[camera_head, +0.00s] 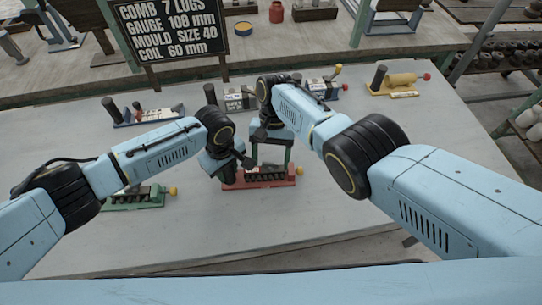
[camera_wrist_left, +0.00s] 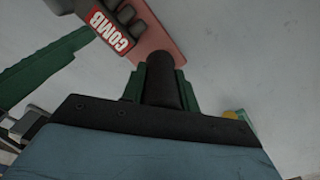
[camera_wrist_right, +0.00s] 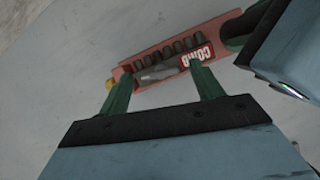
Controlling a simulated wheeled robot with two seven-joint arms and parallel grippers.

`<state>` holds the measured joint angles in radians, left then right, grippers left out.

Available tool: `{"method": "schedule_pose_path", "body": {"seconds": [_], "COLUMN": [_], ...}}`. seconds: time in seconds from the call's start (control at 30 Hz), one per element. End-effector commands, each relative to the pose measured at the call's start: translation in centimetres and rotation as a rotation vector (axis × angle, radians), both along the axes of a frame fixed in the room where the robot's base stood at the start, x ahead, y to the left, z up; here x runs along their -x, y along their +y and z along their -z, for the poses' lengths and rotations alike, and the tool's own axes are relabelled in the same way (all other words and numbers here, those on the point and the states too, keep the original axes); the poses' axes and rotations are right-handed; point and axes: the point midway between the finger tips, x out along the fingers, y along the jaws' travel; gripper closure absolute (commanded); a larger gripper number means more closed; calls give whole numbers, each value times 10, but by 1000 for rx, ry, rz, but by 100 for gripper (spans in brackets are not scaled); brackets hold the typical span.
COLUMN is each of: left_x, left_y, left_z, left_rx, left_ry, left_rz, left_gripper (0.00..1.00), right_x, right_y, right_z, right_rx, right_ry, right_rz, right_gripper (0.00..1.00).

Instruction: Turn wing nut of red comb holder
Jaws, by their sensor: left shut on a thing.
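The red comb holder (camera_head: 262,183) lies on the grey table in the middle of the head view, with a row of dark lugs and a white-on-red COMB label (camera_wrist_right: 203,53). Its yellow wing nut (camera_head: 299,170) is at the right end; it also shows in the right wrist view (camera_wrist_right: 109,85). My left gripper (camera_wrist_left: 162,85) is shut on the holder's dark upright handle (camera_wrist_left: 163,78), at the end away from the wing nut. My right gripper (camera_wrist_right: 162,80) is open and empty above the lugs, its fingers apart, one on the wing nut's side.
A green holder (camera_head: 133,200) lies to the left, a blue one (camera_head: 150,116) further back. A yellow holder (camera_head: 396,84) is at the back right. A black sign (camera_head: 170,32) stands behind the table. The table right of the red holder is partly covered by my right arm.

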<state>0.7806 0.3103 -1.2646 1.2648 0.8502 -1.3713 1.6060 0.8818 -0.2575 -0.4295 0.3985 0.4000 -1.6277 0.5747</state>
Motion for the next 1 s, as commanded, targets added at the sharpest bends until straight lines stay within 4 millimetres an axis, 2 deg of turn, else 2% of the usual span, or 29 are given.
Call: {"method": "schedule_pose_path", "body": {"seconds": [0.23,0.37,0.8,1.0], "left_x": [0,0,0,0], "left_y": [0,0,0,0], "left_z": [0,0,0,0], "left_rx": [-1,-1,-1,-1], "left_ry": [-1,-1,-1,-1], "left_rz": [0,0,0,1], "left_gripper": [100,100,100,100], "right_x": [-1,-5,-38,-44], "right_y": [0,-1,-7,-8], "right_z": [-1,-11,-92,-109], "right_rx": [0,-1,0,0], "right_ry": [-1,-3,-4,-1], "right_rz": [0,1,0,0], "right_gripper": [35,35,35,35]}}
